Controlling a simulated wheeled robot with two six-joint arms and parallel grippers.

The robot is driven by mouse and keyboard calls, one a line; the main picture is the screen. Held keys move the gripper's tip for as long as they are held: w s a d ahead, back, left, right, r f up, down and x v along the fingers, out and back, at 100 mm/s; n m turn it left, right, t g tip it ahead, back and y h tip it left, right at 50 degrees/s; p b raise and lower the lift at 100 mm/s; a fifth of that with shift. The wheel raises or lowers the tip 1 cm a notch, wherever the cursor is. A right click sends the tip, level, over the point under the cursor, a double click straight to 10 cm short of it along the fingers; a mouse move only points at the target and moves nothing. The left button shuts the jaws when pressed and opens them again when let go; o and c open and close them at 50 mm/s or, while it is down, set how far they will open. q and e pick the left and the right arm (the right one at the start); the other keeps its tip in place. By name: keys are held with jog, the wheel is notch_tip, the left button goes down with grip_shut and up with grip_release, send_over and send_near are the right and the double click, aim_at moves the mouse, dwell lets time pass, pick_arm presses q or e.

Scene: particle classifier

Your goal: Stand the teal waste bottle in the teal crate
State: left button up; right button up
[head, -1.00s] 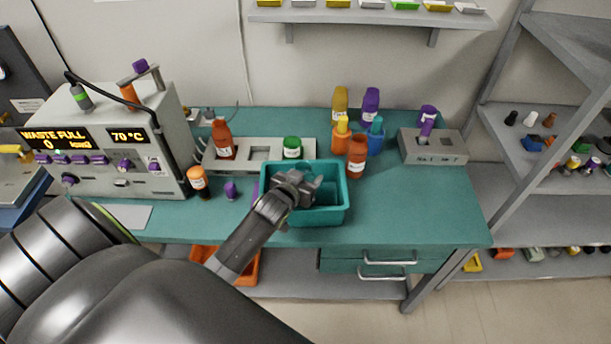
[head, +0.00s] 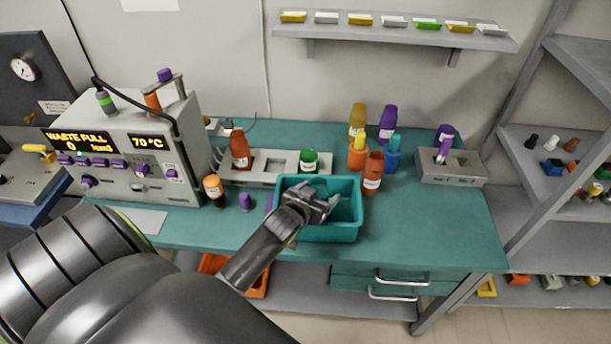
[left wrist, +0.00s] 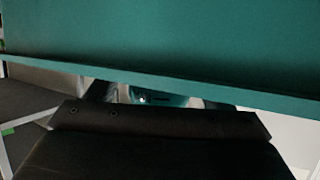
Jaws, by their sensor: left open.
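The teal crate (head: 347,233) stands at the front edge of the teal bench. My left gripper (head: 326,207) is open over the crate, its fingers pointing right across the opening. It hides part of the crate's inside. In the left wrist view, a broad teal surface with a straight rim fills the top and cuts across in front of my left gripper (left wrist: 160,98). A small teal and white shape (left wrist: 165,98) with dark marks shows between the fingers; I cannot tell if it is the teal waste bottle. My right gripper is not in view.
A red-brown bottle (head: 373,173) stands close to the crate's right side. A grey rack (head: 270,168) with a red-brown bottle and a green-capped one lies behind it. The machine (head: 135,150) reading WASTE FULL stands left. The bench's right part (head: 440,225) is clear.

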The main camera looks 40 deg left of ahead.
pick_arm(q)
jog(key=b+v, duration=0.1)
jog(key=v, duration=0.9)
jog(key=shift+s, duration=0.15)
jog(key=shift+d+r, duration=0.1)
jog(key=s+d+f+g, duration=0.1)
jog(key=s+f+g, duration=0.3)
jog(key=s, duration=0.6)
jog(key=s+f+g, duration=0.1)
jog(key=s+g, duration=0.5)
jog(key=s, duration=0.5)
notch_tip(320, 180, down, 25)
jog(key=a+g+b, duration=0.1)
jog(key=a, duration=0.1)
jog(key=s+d+f+g+b, duration=0.1)
jog(key=s+f, duration=1.4)
jog(key=f, duration=0.1)
jog(key=shift+d+f+m+h, duration=0.3)
jog(key=shift+d+f+m, duration=0.1)
